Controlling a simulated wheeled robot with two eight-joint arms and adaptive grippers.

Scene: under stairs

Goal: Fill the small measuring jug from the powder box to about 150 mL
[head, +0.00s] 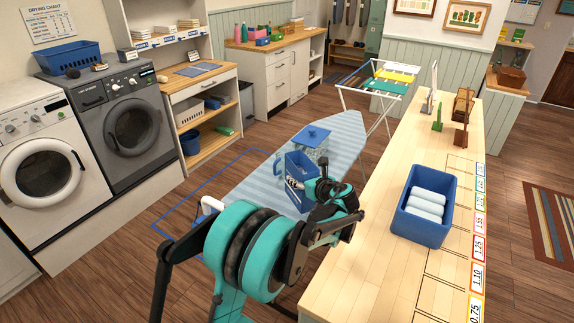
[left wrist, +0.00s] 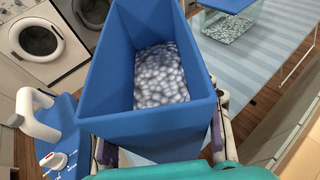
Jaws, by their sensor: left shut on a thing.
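My left gripper (head: 318,190) is shut on a tall, open-topped blue box (head: 300,166), which I take for the powder box, above the striped ironing board. In the left wrist view the box (left wrist: 107,80) holds a pale, grainy powder (left wrist: 161,76) well below its rim. A clear canister (head: 322,150) with a blue lid (head: 313,131) stands behind the box. It also shows in the left wrist view (left wrist: 222,27), with pale granules inside. My right gripper is out of view.
The ironing board (head: 342,130) has free room at its far end. A blue-and-white appliance with a handle (left wrist: 40,120) is left of the box. On the wooden counter (head: 385,250) sits a blue bin (head: 419,236) with rolled cloths. A drying rack (head: 385,85) stands behind.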

